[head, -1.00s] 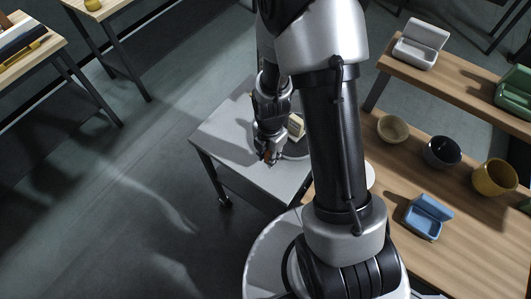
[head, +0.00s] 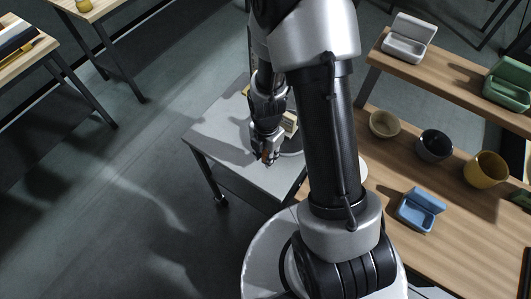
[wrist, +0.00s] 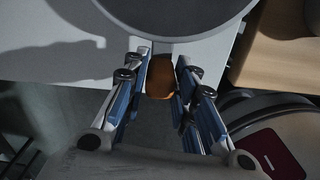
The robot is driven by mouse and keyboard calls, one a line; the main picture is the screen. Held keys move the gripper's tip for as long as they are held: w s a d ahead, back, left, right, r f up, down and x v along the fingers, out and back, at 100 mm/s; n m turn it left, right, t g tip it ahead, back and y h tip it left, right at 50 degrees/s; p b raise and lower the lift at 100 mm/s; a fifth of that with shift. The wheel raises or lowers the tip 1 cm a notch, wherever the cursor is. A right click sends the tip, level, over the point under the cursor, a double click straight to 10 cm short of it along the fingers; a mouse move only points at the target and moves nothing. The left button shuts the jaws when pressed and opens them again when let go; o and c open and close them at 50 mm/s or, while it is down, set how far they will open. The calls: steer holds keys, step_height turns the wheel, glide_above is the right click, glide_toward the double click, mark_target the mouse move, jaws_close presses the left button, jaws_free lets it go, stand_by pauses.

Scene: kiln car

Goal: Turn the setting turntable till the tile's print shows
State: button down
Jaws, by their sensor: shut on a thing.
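The setting turntable is a dark grey disc (wrist: 165,15) at the top of the wrist view. In the head view its edge (head: 291,145) shows on a grey wheeled cart, partly behind my arm. An orange-brown handle (wrist: 160,77) sticks out from its rim. My gripper (wrist: 161,80) is shut on this handle, with blue-padded fingers on either side. In the head view my gripper (head: 268,158) is low at the disc's near side. A cream block (head: 290,122), seemingly the tile, stands on the disc, mostly hidden by my arm. I cannot see any print on it.
The cart top (head: 215,130) is clear on its left. To the right, wooden shelving (head: 450,235) holds several bowls, a blue open box (head: 420,209), a white box (head: 408,38) and a green box (head: 508,82). Open floor (head: 90,210) lies to the left.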

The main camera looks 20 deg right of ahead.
steer(key=c, duration=1.4)
jaws_free()
steer(key=shift+s+d, duration=0.1)
steer(key=shift+d, duration=0.1)
steer(key=shift+o, duration=0.2)
steer(key=shift+r, duration=0.1)
step_height(320, 180, up, 12)
steer(key=s+a+r+m+t, duration=0.2)
steer(key=s+r+m, duration=0.4)
steer(key=r+m, duration=0.3)
steer(key=s+a+r+m+t, duration=0.2)
steer(key=s+r+m, duration=0.5)
steer(key=r+m, duration=0.3)
steer(key=m, duration=0.4)
steer(key=shift+r+t, duration=0.15)
steer(key=shift+t, duration=0.15)
